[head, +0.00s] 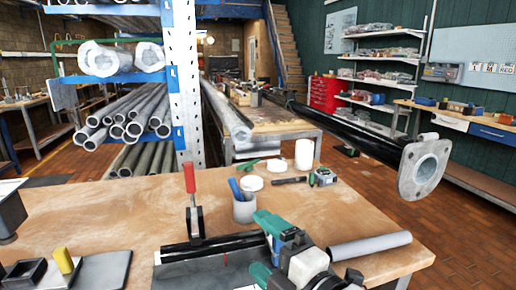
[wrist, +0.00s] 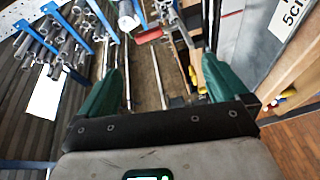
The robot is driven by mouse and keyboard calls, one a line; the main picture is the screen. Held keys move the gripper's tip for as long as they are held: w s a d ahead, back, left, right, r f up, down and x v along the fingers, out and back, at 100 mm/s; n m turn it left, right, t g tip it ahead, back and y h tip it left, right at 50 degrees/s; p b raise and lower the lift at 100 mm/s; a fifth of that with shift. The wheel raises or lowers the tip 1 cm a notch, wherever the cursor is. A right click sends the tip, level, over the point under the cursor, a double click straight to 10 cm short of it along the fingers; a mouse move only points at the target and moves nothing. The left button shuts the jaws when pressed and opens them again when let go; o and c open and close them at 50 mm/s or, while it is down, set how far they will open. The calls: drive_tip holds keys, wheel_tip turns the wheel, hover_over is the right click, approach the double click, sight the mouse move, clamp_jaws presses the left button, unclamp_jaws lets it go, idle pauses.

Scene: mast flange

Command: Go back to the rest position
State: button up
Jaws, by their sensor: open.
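My gripper (head: 262,248) is low in the head view, over the front of the wooden bench, with its teal fingers spread apart. In the wrist view my gripper (wrist: 163,80) has a finger at each side and a wide gap between them. Nothing is held in the gap; pipes and racking show beyond it. A black mast (head: 345,132) with a grey metal flange (head: 425,168) on its near end reaches in from the back at the right, apart from my gripper. What supports the mast is not clear.
The bench (head: 120,215) carries a red-handled clamp (head: 190,180), a grey cup (head: 244,207), a white cylinder (head: 304,155), a grey tube (head: 370,246) and a black bar (head: 215,244) close to my gripper. A pipe rack (head: 183,90) stands behind. Brick floor is open at right.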

drive_tip(key=s+d+f+m+g+h+p, duration=0.2)
drive_tip(key=s+d+f+m+g+h, duration=0.15)
drive_tip(key=d+f+m, duration=0.45)
drive_tip(key=s+d+f+m+g+h+p, duration=0.25)
drive_tip(key=s+d+f+m, duration=0.3)
drive_tip(key=f, duration=0.35)
drive_tip(key=s+d+f+m+g+h+p, duration=0.1)
drive_tip(key=s+d+f+m, duration=0.4)
drive_tip(key=s, duration=0.5)
drive_tip(key=s+d+f+m+g+h+p, duration=0.2)
drive_tip(key=s+d+f+m+g, duration=0.3)
drive_tip(key=s, duration=0.6)
drive_tip(key=d+g+h, duration=0.1)
drive_tip(key=d, duration=0.1)
drive_tip(key=shift+s+d+f+p, duration=0.15)
drive_tip(key=shift+d+f+p, duration=0.15)
drive_tip(key=shift+d+f, duration=0.1)
